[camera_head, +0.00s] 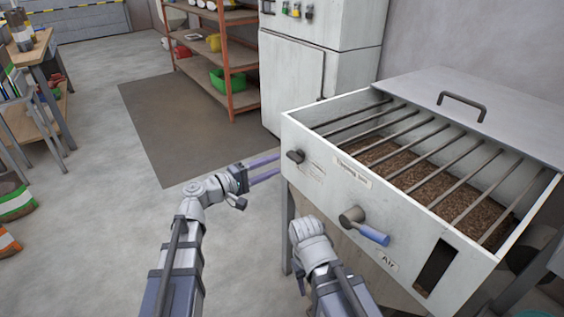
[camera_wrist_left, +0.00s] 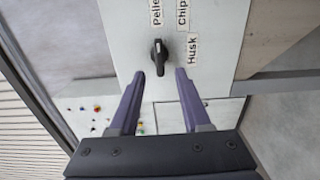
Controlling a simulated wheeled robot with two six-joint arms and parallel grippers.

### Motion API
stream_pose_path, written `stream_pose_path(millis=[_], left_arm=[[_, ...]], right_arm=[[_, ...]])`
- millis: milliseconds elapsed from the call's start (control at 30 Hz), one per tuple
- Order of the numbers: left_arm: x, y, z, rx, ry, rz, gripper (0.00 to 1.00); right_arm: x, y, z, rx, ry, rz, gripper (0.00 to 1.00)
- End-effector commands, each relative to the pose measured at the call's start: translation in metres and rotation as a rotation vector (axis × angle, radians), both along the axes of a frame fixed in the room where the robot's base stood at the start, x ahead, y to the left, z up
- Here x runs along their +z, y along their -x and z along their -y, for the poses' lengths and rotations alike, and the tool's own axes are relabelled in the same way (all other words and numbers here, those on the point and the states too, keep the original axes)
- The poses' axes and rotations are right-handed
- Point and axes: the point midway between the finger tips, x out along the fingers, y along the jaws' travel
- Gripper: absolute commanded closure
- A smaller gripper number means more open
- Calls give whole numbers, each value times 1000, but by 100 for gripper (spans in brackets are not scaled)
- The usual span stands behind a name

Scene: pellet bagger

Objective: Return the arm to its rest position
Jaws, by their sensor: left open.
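My left arm (camera_head: 182,250) reaches forward from the bottom of the head view. Its left gripper (camera_head: 279,167) is open, with two purple fingers pointing right toward the hopper's front panel. In the left wrist view the fingers (camera_wrist_left: 160,75) are apart with nothing between them, and a black selector knob (camera_wrist_left: 160,56) lies just beyond their tips. Labels beside it read "Chip", "Husk" and a partly cut-off word. A dark knob (camera_head: 295,156) also shows on the panel in the head view.
The white hopper (camera_head: 335,165) has bars over brown material (camera_head: 425,180). A blue-handled lever (camera_head: 372,234) juts from its front near my right arm. A cabinet (camera_head: 300,85) and an orange shelf (camera_head: 229,70) stand behind.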

Motion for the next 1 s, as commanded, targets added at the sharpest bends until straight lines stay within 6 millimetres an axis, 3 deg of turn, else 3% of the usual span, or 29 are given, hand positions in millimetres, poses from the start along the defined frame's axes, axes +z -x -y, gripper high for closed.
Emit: stream_pose_path(millis=[300, 533, 633, 733, 833, 1000], left_arm=[[0, 10, -14, 0, 0, 0, 52], [-1, 10, -13, -2, -3, -1, 52], [-11, 18, 0, -35, -53, -8, 52], [-39, 39, 27, -122, -191, -29, 52], [-81, 73, 57, -250, -398, -60, 52], [-152, 135, 75, -465, -785, -121, 52]], right_arm=[[0, 0, 0, 0, 0, 0, 50], [0, 0, 0, 0, 0, 0, 50], [0, 0, 0, 0, 0, 0, 50], [0, 0, 0, 0, 0, 0, 50], [0, 0, 0, 0, 0, 0, 50], [0, 0, 0, 0, 0, 0, 50]])
